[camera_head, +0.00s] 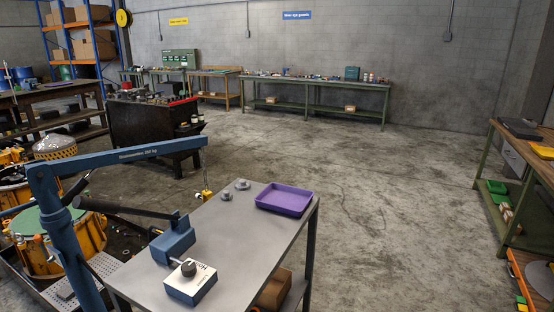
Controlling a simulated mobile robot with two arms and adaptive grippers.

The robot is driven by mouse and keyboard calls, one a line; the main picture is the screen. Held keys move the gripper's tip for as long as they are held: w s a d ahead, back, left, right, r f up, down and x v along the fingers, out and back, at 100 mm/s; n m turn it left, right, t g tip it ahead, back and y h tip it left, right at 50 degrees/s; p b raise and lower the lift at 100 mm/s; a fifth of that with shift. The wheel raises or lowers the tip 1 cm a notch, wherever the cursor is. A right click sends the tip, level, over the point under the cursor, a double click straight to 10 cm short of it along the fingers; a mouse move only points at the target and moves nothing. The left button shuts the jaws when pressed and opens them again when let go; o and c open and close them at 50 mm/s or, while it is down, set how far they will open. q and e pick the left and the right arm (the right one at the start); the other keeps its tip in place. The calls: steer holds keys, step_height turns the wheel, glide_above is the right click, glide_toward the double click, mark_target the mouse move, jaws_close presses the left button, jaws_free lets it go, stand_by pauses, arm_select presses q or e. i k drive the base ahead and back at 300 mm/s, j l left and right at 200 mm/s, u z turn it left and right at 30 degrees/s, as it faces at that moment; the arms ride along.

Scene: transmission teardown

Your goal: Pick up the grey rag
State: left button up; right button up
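I cannot make out a grey rag anywhere in the head view. A dark grey flat item (520,129) lies on the workbench at the right edge, but I cannot tell whether it is cloth. Neither of my grippers shows in the view.
A grey metal table (235,240) stands in front, with a purple tray (285,199), small round metal parts (226,195) and a white box with a black knob (190,282). A blue hoist (65,230) blocks the left. The green-framed right workbench (505,150) borders wide clear floor (400,220).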

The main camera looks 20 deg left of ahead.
mark_target(67, 292)
steer(key=j, duration=2.15)
steer(key=j+u, duration=0.1)
steer(key=j, duration=1)
steer(key=i+j, duration=0.1)
steer(key=j, duration=1)
steer(key=i+j+u, duration=0.1)
steer(key=j, duration=1)
